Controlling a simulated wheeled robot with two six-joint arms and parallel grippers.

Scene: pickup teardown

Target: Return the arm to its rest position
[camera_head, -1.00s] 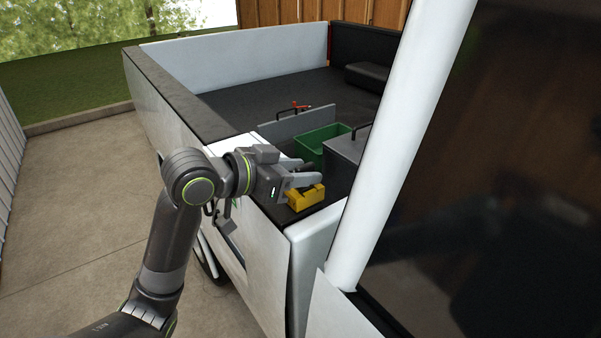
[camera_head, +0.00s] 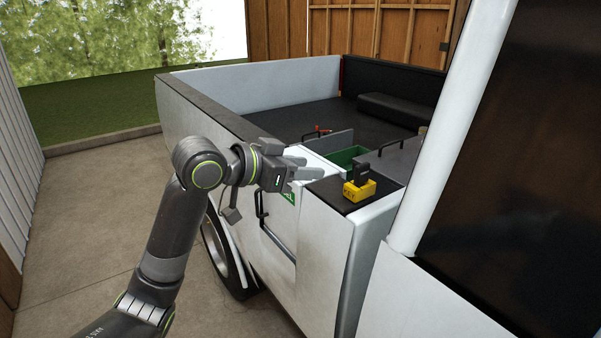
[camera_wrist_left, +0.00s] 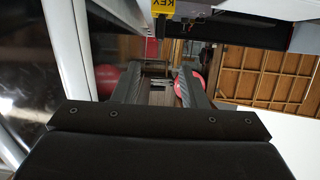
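My left arm comes in from the left in the head view. Its gripper (camera_head: 308,167) is beside the truck bed's side wall, pointing right, with its fingers apart and nothing seen between them. The two spread fingers also show in the left wrist view (camera_wrist_left: 160,88). A yellow holder (camera_head: 359,192) marked KEY stands on the dark ledge to the right of the fingertips, clear of them. A black key-like piece (camera_head: 361,172) stands upright in it. Part of the yellow holder shows upside down at the top of the wrist view (camera_wrist_left: 163,8). My right gripper is not in view.
The white pickup's side panel (camera_head: 318,245) is close to the right of my arm. A green bin (camera_head: 346,156), a grey case (camera_head: 392,160) and a red-handled item (camera_head: 318,131) are in the bed. Concrete floor (camera_head: 100,215) is open on the left.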

